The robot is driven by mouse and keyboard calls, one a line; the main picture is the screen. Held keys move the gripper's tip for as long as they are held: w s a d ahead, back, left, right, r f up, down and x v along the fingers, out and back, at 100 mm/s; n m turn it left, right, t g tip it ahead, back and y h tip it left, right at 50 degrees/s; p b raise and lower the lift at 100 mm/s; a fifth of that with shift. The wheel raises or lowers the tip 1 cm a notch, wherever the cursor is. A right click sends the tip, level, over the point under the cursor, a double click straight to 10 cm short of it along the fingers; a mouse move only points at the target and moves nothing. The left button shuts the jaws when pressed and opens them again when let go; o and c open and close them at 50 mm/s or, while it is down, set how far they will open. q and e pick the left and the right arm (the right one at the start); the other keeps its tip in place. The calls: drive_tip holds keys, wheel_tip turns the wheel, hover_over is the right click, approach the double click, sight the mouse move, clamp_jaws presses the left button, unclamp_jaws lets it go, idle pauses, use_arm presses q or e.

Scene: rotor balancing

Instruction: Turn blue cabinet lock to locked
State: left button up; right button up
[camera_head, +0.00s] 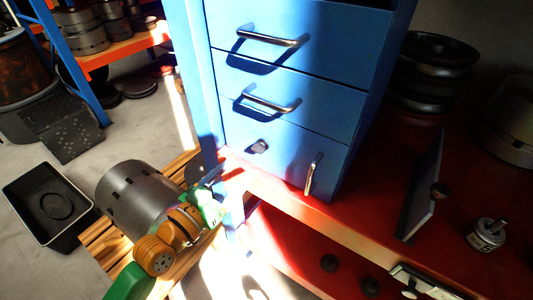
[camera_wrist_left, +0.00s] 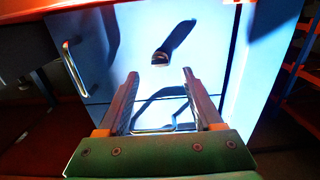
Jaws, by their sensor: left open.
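The blue cabinet (camera_head: 300,80) stands on a red bench, its drawers and lower door shut. Its lock (camera_head: 258,146) is a small grey knob on the door, left of the upright door handle (camera_head: 313,175). The lock also shows in the left wrist view (camera_wrist_left: 160,59), casting a long shadow; its turn position is unclear. My left gripper (camera_head: 217,178) is low and left of the lock in the head view. In the wrist view the gripper (camera_wrist_left: 161,76) is open and empty, its fingertips pointing toward the lock, apart from it. My right gripper is not in view.
Drawer handles (camera_head: 270,103) stick out above the lock. A grey drum (camera_head: 138,196) sits on a wooden pallet (camera_head: 100,240) beside my left arm. An upright grey plate (camera_head: 420,205) and a small metal part (camera_head: 487,236) stand on the red bench (camera_head: 375,220).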

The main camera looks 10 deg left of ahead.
sight(259, 149)
use_arm(q)
drive_tip(key=x, duration=0.2)
drive_tip(key=p+x, duration=0.1)
drive_tip(key=x, duration=0.3)
drive_tip(key=shift+w+d+r, duration=0.15)
drive_tip(key=shift+w+r, duration=0.15)
clamp_jaws()
